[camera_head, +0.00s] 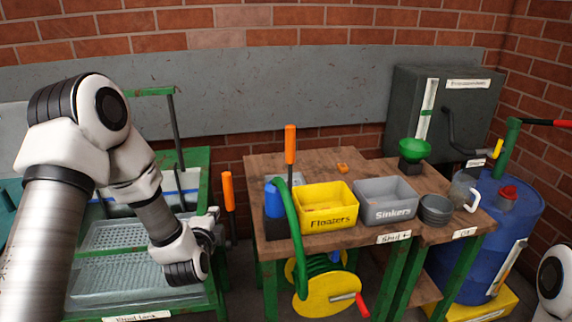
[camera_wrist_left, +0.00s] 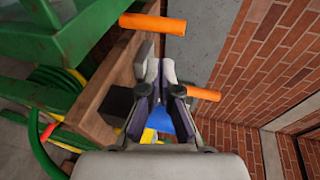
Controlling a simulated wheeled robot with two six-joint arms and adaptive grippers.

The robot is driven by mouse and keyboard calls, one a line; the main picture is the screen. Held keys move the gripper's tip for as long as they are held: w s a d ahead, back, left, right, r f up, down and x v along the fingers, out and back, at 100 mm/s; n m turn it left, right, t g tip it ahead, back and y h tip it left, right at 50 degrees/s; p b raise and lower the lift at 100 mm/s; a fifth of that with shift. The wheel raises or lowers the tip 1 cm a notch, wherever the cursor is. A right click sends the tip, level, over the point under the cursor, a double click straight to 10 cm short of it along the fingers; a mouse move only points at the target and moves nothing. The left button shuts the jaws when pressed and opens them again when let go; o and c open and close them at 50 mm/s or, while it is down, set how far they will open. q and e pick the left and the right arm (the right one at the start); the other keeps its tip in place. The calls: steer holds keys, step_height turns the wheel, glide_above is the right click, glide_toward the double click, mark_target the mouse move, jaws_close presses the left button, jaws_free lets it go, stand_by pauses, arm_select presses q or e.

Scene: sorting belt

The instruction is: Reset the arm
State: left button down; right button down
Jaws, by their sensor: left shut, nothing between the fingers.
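My left arm (camera_head: 70,150) reaches in from the left in the head view. Its gripper (camera_head: 213,218) is by the right edge of the green-framed tank stand, left of the wooden table. In the left wrist view the gripper (camera_wrist_left: 162,72) has its fingers together with nothing between them. Orange handles (camera_wrist_left: 152,24) lie beyond and beside the fingers there. Only a white and black piece of my right arm (camera_head: 555,275) shows at the lower right; its gripper is out of view.
The wooden table (camera_head: 270,164) holds a yellow Floaters bin (camera_head: 328,221), a grey Sinkers bin (camera_head: 386,214) and a green funnel (camera_head: 414,149). An upright orange handle (camera_head: 228,191) stands right of my gripper. A yellow hose reel (camera_head: 318,300) and a blue barrel (camera_head: 510,230) stand nearby.

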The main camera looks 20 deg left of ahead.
arm_select(q)
steer(key=s+d+f+g+h, duration=0.2)
steer(key=s+d+f+g, duration=0.4)
steer(key=f, duration=0.6)
steer(key=s+d+f+g+h, duration=0.1)
steer(key=s+d+f+h, duration=0.15)
steer(key=s+f, duration=0.75)
steer(key=s+d+f+n+g, duration=0.2)
steer(key=s+f+n+g, duration=0.1)
steer(key=s+n, duration=0.4)
steer(key=s+d+f+n+g, duration=0.3)
steer(key=s+n, duration=0.4)
steer(key=s, duration=0.3)
steer(key=shift+f+g+h, duration=0.35)
steer(key=shift+g, duration=0.55)
